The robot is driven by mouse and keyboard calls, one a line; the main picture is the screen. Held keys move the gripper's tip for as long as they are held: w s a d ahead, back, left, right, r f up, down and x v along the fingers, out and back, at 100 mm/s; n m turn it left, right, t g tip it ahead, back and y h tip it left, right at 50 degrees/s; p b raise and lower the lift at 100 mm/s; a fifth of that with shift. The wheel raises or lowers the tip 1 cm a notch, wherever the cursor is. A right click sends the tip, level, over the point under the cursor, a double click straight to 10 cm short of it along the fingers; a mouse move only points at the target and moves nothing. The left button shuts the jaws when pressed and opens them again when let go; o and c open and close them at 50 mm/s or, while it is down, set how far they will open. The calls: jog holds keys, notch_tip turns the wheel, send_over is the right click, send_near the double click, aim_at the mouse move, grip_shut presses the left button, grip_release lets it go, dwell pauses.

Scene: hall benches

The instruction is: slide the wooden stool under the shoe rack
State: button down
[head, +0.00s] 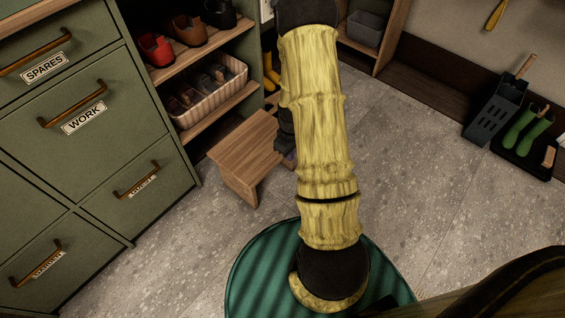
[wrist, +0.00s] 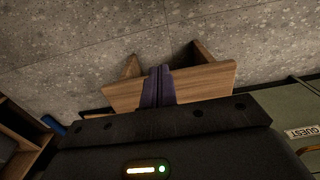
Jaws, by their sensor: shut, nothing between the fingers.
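The wooden stool (head: 246,145) stands on the floor in front of the shoe rack (head: 222,103), at its lower right. Its top sits close to the rack's lower shelf; I cannot tell whether any of it is underneath. My gripper (head: 288,158) is at the stool's right side, partly hidden behind my arm. In the wrist view my shut, purple fingers (wrist: 158,86) overlap the stool's wooden top (wrist: 204,83), with nothing held between them. I cannot tell whether they touch it. The stool's far side is hidden.
A green drawer cabinet (head: 85,150) stands left of the rack. The rack holds shoes and a pale basket (head: 207,92). Yellow boots (head: 270,72) stand behind my arm. A dark tray with green boots (head: 528,130) lies at right. The grey floor (head: 410,150) between is clear.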

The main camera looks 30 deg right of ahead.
jog(key=w+a+f+b, duration=0.1)
jog(key=w+f+b, duration=0.2)
jog(key=f+b, duration=0.5)
jog(key=shift+w+a+f, duration=0.25)
jog(key=shift+w+f, duration=0.15)
jog(key=shift+f, duration=0.55)
jog(key=shift+a, duration=0.1)
